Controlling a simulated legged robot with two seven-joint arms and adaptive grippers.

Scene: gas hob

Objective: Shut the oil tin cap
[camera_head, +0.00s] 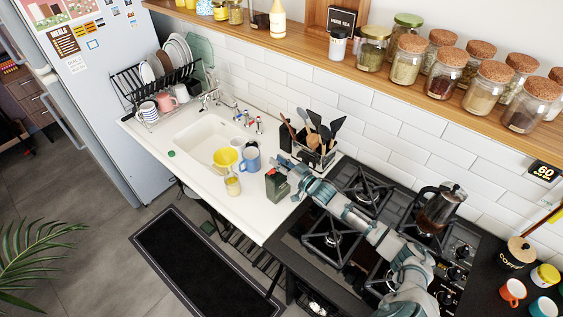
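The oil tin looks to be the small dark green box-shaped can (276,187) standing upright on the white counter, left of the hob. A small reddish spot shows at its top; the cap is too small to tell whether it is open or shut. My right arm reaches in from the bottom right across the hob. My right gripper (286,164) is just above and behind the tin's top in the picture. Whether it touches the tin, and how its fingers stand, is too small to tell. My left gripper is not in view.
A utensil holder (316,153) is behind the gripper. The counter's front left is clear.

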